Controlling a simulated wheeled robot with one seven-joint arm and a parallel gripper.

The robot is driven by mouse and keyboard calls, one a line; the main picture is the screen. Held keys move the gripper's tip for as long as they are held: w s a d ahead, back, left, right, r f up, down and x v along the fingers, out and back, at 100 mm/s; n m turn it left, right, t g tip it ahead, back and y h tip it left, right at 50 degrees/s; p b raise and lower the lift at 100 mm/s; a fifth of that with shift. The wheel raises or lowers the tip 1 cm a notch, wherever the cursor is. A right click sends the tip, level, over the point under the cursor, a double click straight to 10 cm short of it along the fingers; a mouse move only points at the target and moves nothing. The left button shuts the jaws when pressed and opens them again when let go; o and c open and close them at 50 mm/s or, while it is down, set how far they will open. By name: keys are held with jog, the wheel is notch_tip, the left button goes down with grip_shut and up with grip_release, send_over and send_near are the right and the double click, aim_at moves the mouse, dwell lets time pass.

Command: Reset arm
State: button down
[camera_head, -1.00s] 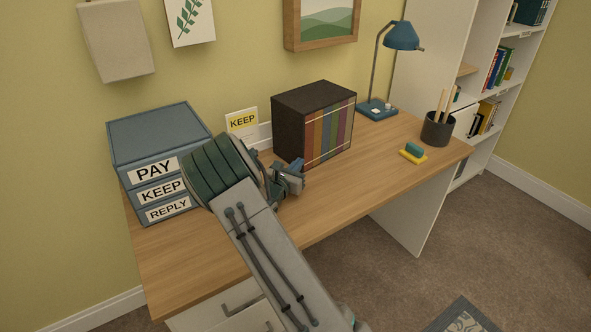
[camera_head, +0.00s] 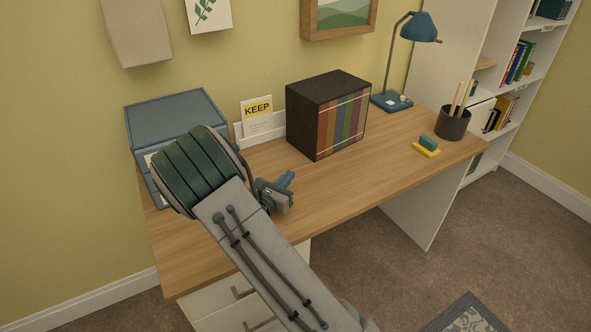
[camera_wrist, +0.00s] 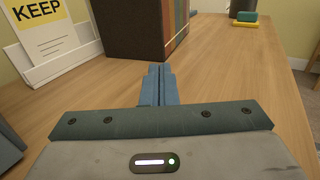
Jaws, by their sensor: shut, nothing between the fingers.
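My gripper (camera_head: 288,178) is above the left part of the wooden desk (camera_head: 350,185), in front of the dark box of coloured books (camera_head: 318,115). In the wrist view its two blue fingers (camera_wrist: 158,84) are together, with nothing between them. They point towards the base of the dark box (camera_wrist: 125,28), apart from it as far as I can tell. My arm covers most of the front of the blue letter-tray stack (camera_head: 175,115), so its labels are hidden.
A KEEP card (camera_head: 257,112) stands in a white holder behind my gripper. A blue lamp (camera_head: 392,101), a dark pencil cup (camera_head: 453,123) and a yellow-and-green block (camera_head: 427,147) stand further right. The desk's middle front is clear.

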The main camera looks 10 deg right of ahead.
jog(key=shift+s+a, duration=0.2)
jog(key=shift+s, duration=0.1)
jog(key=s+d+r+m+g+y+p, duration=0.1)
jog(key=s+d+r+m+g+p, duration=0.2)
jog(key=s+d+r+m+g, duration=0.4)
jog(key=s+d+r+m+g+y+p, duration=0.15)
jog(key=s+d+r+m+g, duration=0.3)
jog(key=s+m, duration=0.5)
jog(key=s+a+r+m+t+y+p, duration=0.1)
jog(key=s+a+r+m+y+p, duration=0.4)
jog(key=s+a+r+m+y, duration=0.5)
jog(key=s, duration=0.4)
jog(key=shift+a+r+m, duration=0.3)
jog(key=shift+r+m, duration=0.05)
jog(key=shift+t, duration=0.25)
